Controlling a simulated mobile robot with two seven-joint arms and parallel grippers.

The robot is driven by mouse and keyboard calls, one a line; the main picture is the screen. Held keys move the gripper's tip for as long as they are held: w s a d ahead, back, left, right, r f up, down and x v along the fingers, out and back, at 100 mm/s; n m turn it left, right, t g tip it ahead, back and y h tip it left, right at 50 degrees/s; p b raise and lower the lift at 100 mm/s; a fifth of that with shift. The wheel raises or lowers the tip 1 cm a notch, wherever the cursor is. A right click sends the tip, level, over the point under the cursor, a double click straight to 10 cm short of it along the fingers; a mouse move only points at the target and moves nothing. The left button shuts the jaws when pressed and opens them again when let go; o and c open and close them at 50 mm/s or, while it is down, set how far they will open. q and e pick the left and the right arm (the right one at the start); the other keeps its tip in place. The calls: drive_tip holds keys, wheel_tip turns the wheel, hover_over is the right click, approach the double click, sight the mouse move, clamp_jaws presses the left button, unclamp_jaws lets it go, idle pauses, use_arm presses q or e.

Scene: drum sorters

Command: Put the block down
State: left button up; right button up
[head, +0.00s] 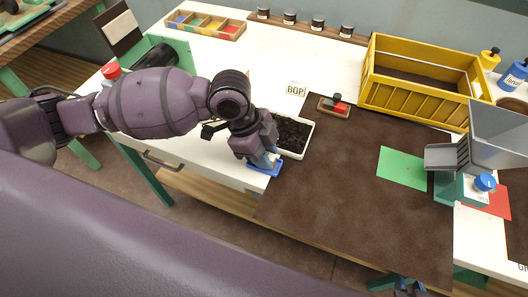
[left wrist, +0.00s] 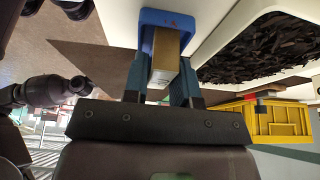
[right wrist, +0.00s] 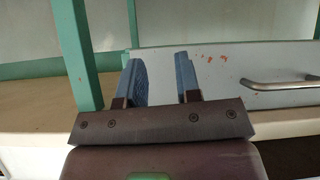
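My left gripper (head: 263,160) points down at the front edge of the white table, beside the tray of dark chips (head: 292,134). In the left wrist view its fingers (left wrist: 163,82) are on either side of a tan block (left wrist: 165,68) and look shut on it. The block's far end is over or in a small blue holder (left wrist: 160,18); whether it touches the holder's floor I cannot tell. The blue holder also shows in the head view (head: 262,171), below the gripper. My right gripper (right wrist: 165,80) is open and empty, low in front of the table.
A brown mat (head: 345,190) covers the middle of the table, with a green sheet (head: 402,167) on it. A yellow crate (head: 415,95) stands behind. A grey hopper (head: 500,135) stands at right. A divided colour box (head: 205,26) is at the back left. A drawer handle (right wrist: 280,83) is near my right gripper.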

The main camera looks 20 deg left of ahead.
use_arm(q)
drive_tip(key=shift+o, duration=0.2)
drive_tip(key=shift+s+f, duration=0.25)
drive_tip(key=v, duration=0.3)
drive_tip(key=p+v, duration=0.1)
drive_tip(key=v, duration=0.2)
drive_tip(key=shift+w+d+r, duration=0.15)
drive_tip(key=shift+r, duration=0.1)
drive_tip(key=p+v, duration=0.1)
drive_tip(key=v, duration=0.5)
drive_tip(key=shift+r, duration=0.4)
use_arm(e)
drive_tip(key=shift+r, duration=0.7)
use_arm(q)
drive_tip(key=shift+w, duration=0.1)
use_arm(e)
drive_tip(key=shift+w+d+r, duration=0.1)
drive_tip(key=shift+d+r, duration=0.05)
